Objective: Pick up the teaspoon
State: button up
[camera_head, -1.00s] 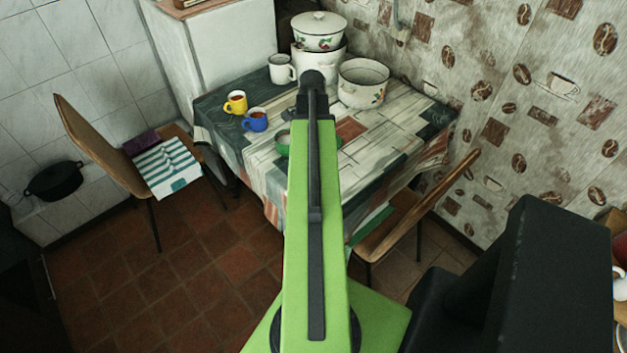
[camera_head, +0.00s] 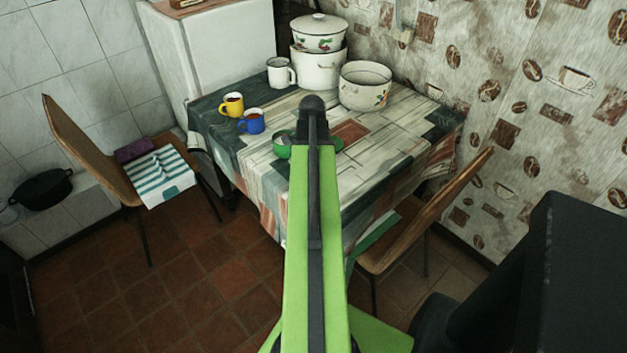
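I cannot make out the teaspoon for certain. A green dish or cup (camera_head: 282,151) on the table is partly hidden behind my arm, with green showing on both sides of it. A small pale shape at its left rim is too small to name. My gripper (camera_head: 312,104) is at the dark far end of my green arm, in front of the table's middle as seen from here. Its fingers cannot be told apart, and I see nothing held in it.
The table (camera_head: 390,162) has a patterned cloth. On it are a yellow mug (camera_head: 232,105), a blue mug (camera_head: 251,123), a white mug (camera_head: 280,74), an open white pot (camera_head: 364,88) and stacked lidded pots (camera_head: 318,65). Chairs stand left (camera_head: 92,150) and right (camera_head: 425,215).

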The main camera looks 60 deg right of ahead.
jog(key=shift+r, duration=0.1)
grip_shut()
dwell(0.3)
jog(key=shift+r+p, duration=0.6)
jog(key=shift+p, duration=0.05)
notch_tip(320, 180, up, 4)
jog(key=p, duration=0.4)
jog(key=s+d+r+p, duration=0.5)
jog(key=s, duration=0.5)
jog(key=shift+s+r+p, duration=0.25)
jog(key=shift+r+p, duration=0.15)
